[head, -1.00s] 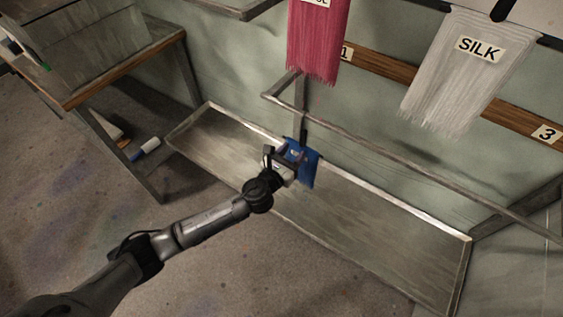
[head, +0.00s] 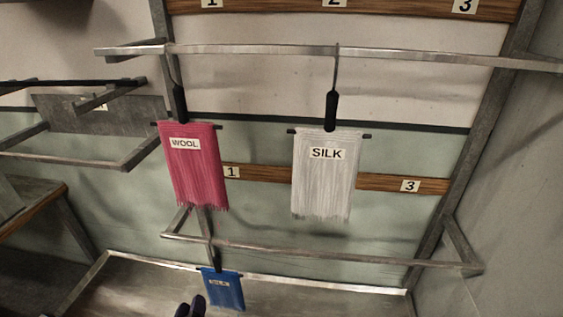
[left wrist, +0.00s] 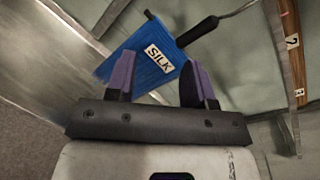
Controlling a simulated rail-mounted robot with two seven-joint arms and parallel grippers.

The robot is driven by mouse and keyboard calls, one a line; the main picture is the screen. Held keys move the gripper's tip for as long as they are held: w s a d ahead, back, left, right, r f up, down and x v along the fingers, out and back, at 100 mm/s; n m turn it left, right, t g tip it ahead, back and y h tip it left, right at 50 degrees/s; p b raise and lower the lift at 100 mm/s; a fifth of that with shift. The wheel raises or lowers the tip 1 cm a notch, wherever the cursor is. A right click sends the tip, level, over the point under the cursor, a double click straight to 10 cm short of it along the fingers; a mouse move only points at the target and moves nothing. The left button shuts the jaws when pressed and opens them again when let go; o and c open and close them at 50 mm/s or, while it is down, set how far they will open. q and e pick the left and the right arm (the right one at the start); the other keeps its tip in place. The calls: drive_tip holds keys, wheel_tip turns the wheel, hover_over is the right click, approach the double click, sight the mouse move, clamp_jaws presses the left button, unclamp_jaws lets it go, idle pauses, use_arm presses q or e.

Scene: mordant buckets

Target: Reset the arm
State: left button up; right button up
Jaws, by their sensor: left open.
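My left gripper (head: 190,307) shows only as dark fingertips at the bottom edge of the head view, just left of a blue skein (head: 222,290). The left wrist view shows the left gripper (left wrist: 160,82) open, with two purple fingers and nothing held between them. The blue skein (left wrist: 150,60), labelled SILK, lies beyond the fingertips there. It hangs by a black-handled hook (left wrist: 197,31) on the lower rail. The rest of my left arm is out of the head view. My right gripper is not in view.
A red WOOL skein (head: 193,175) and a white SILK skein (head: 325,190) hang from the upper rail (head: 270,50). The lower rail (head: 330,252) runs above a long grey trough (head: 150,288). Metal bars (head: 75,160) stick out at the left.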

use_arm(q)
drive_tip(key=s+d+r+n+g+h+p, duration=0.15)
drive_tip(key=s+n+g+p, duration=1.05)
drive_tip(key=s+n, duration=1.8)
drive_tip(key=s+r+m+p, duration=0.1)
drive_tip(key=r+m+p, duration=0.1)
drive_tip(key=r+p, duration=1.5)
drive_tip(key=s+r+m+g+p, duration=0.1)
drive_tip(key=s+r+m+p, duration=0.1)
drive_tip(key=r+p, duration=1.5)
wheel_tip(320, 180, up, 3)
drive_tip(key=shift+d+f+g, duration=0.15)
drive_tip(key=shift+d+g, duration=0.15)
